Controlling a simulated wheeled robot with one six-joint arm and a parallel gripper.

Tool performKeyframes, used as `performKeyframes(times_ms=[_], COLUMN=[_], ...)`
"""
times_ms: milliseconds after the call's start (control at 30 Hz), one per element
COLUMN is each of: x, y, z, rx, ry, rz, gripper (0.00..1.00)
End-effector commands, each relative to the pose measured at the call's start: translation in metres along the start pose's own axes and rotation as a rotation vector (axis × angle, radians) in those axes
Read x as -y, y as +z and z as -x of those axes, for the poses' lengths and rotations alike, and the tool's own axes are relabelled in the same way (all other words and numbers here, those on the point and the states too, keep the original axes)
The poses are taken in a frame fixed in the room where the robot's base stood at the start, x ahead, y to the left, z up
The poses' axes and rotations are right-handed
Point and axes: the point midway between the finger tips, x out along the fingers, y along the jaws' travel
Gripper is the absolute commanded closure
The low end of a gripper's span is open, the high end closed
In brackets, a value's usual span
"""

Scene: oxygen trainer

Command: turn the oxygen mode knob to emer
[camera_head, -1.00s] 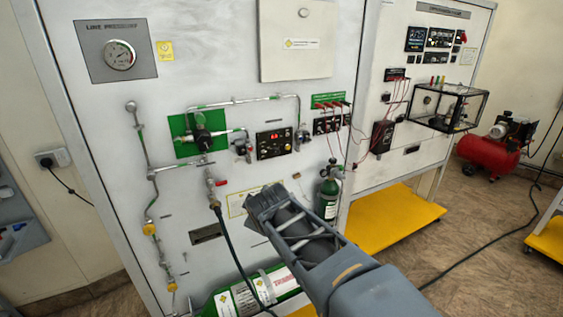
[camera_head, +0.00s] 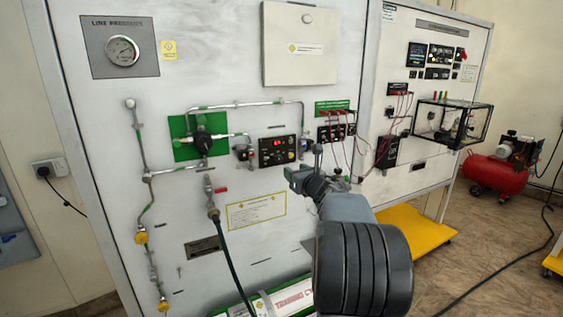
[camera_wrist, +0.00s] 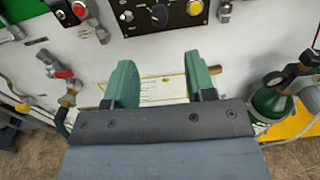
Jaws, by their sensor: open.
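The black control panel (camera_head: 277,150) with a red display is on the white wall panel. In the wrist view its lower part shows a dark round knob (camera_wrist: 160,14) with a pale pointer, a small silver knob beside it and a yellow button. I take the dark knob for the oxygen mode knob; its labels are too small to read. My gripper (camera_wrist: 159,78) is open, its two green fingers apart with nothing between them. It sits below the panel, apart from the knob. In the head view my gripper (camera_head: 293,176) is small and partly hidden by my wrist.
Metal pipes and a green-backed valve (camera_head: 203,140) are left of the control panel. A red-handled valve (camera_wrist: 62,74) and a dark hose are lower left. A green cylinder (camera_wrist: 272,102) stands at right. A yellow-edged label (camera_wrist: 165,88) lies behind the fingers.

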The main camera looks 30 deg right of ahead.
Motion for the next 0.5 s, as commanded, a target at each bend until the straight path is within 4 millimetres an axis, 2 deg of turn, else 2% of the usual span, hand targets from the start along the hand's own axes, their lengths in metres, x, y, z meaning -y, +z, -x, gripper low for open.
performKeyframes(times_ms=[200,500], x=[-0.001,0.000], y=[0.003,0.003], z=[-0.045,-0.088], rx=[-0.001,-0.001], ry=[0.002,-0.001], rz=[-0.004,-0.004], gripper=[0.50,0.50])
